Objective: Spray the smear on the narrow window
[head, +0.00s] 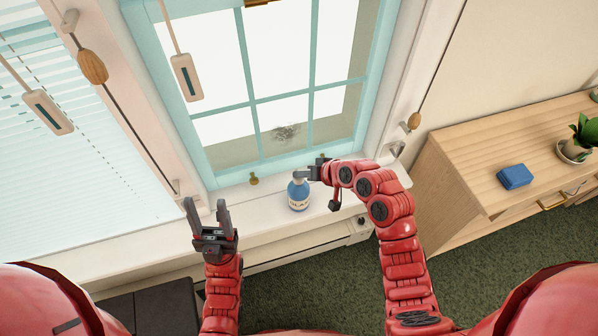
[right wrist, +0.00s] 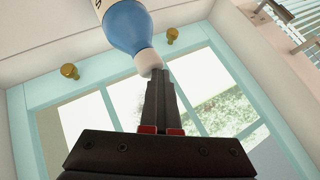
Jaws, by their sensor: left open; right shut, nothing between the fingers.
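A blue spray bottle (head: 298,196) with a white top and a label stands upright on the window sill. It also shows at the top of the right wrist view (right wrist: 132,28). A dark speckled smear (head: 287,132) is on the lower middle pane of the teal-framed narrow window (head: 258,98). My right gripper (head: 303,174) is shut and empty, with its fingertips at the bottle's white top (right wrist: 147,62); I cannot tell whether they touch it. My left gripper (head: 207,212) is open and empty, in front of the sill, left of the bottle.
Blind cords with pale pulls (head: 186,78) and a wooden knob (head: 92,67) hang at the left. A wooden cabinet (head: 470,165) at the right bears a blue sponge-like block (head: 514,176) and a potted plant (head: 580,140). The sill (head: 262,205) is clear between left gripper and bottle.

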